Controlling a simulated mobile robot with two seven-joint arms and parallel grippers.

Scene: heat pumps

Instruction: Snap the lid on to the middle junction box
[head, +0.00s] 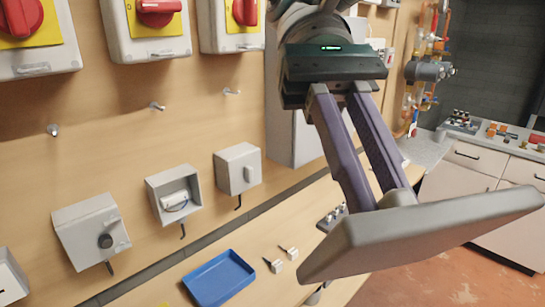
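The middle junction box (151,196) is mounted on the wooden wall panel, left of centre. It is a grey box with an open front, and a white connector with a wire shows inside. My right gripper (378,203) comes in from the top, right of centre. Its two long fingers are shut on the edge of a flat grey lid (420,234). The lid is held tilted in the air, close to the camera, well to the right of the box and apart from it. My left gripper is not in view.
Covered grey boxes flank the open one, at left (80,232) and right (236,170). Red-and-yellow switches (156,15) hang above. A blue tray (219,278) and small parts (280,260) lie on the bench below. The wall before the open box is unobstructed.

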